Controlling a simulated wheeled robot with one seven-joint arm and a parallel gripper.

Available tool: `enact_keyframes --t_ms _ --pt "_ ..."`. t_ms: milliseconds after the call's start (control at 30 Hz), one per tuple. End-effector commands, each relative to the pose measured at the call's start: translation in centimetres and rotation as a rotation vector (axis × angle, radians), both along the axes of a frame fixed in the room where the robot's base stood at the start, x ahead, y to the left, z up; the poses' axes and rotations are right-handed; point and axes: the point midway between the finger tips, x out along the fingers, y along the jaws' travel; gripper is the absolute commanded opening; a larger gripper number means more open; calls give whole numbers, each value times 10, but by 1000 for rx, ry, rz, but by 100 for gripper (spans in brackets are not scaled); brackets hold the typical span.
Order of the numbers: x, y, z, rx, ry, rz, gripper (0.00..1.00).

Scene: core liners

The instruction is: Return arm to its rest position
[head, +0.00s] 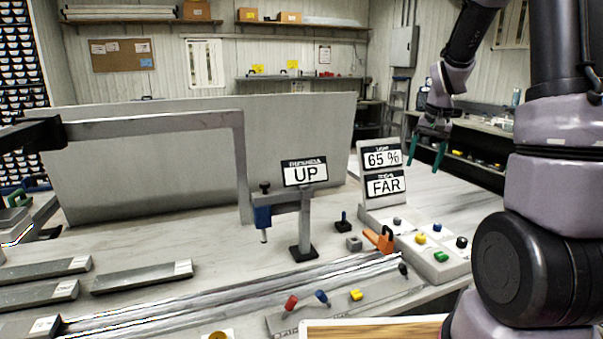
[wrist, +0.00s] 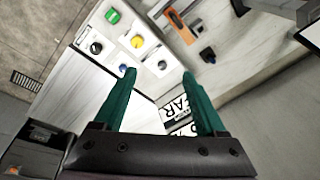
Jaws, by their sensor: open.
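My gripper (head: 427,152) hangs at the upper right in the head view, on my purple and black arm. Its two green fingers point down and stand apart, with nothing between them. In the wrist view my gripper (wrist: 157,80) is also open and empty. It is above the bench, beyond the sign stand that reads "65 %" and "FAR" (head: 385,186). The button panel (head: 434,272) stands on the bench below and nearer the head camera. In the wrist view the panel's buttons, one of them yellow (wrist: 137,41), show beyond the fingertips.
A post with an "UP" sign (head: 305,174) stands mid-bench, before a large grey panel (head: 200,150). An orange-handled clamp (head: 380,240) lies near the button panel. Grey bars (head: 140,277) lie at the left. A long metal rail crosses the bench front. Air around my gripper looks clear.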

Motion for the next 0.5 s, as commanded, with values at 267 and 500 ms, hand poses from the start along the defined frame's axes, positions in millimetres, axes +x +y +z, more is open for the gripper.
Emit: enact_keyframes --t_ms 267,500 --pt "-75 46 101 40 -170 32 74" --pt "-153 77 150 64 -306 67 74"
